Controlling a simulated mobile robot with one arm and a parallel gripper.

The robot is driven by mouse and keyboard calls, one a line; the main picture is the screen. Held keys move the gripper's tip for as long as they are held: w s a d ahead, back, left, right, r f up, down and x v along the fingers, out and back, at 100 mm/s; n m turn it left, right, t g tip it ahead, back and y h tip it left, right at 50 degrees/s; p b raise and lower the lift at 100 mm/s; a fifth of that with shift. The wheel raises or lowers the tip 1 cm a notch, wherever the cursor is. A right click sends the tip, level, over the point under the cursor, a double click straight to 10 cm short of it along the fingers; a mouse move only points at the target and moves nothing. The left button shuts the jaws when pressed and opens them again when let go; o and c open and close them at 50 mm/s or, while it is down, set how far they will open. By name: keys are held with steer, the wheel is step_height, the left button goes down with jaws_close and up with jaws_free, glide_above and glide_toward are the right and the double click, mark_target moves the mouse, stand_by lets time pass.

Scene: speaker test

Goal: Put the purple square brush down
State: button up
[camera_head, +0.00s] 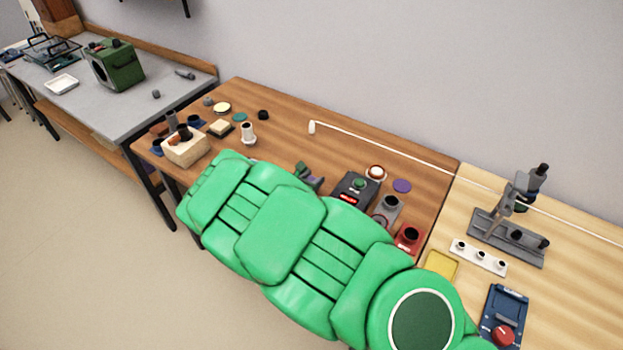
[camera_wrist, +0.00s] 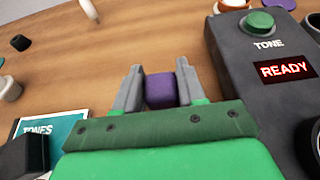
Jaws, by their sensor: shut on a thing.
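The purple square brush (camera_wrist: 160,90) is between the two grey fingers of my gripper (camera_wrist: 157,84) in the wrist view. The fingers are shut on its sides. Only its upper, block-like part shows, with wooden tabletop behind it. I cannot tell whether it touches the table. In the head view my gripper (camera_head: 311,177) is over the brown wooden table (camera_head: 290,150), just left of the dark TONE box (camera_head: 355,190). My green arm hides the near part of the table there.
The TONE box (camera_wrist: 270,75), with a green button and a READY display, stands close right of my gripper. A teal TONES booklet (camera_wrist: 55,135) lies to the left. A purple disc (camera_head: 402,186) lies beyond the box. The table behind my gripper is fairly clear.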

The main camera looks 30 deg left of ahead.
stand_by(0.3)
steer(key=o, duration=1)
steer(key=shift+f, duration=0.1)
steer(key=shift+o, duration=0.2)
steer(key=v, duration=1.2)
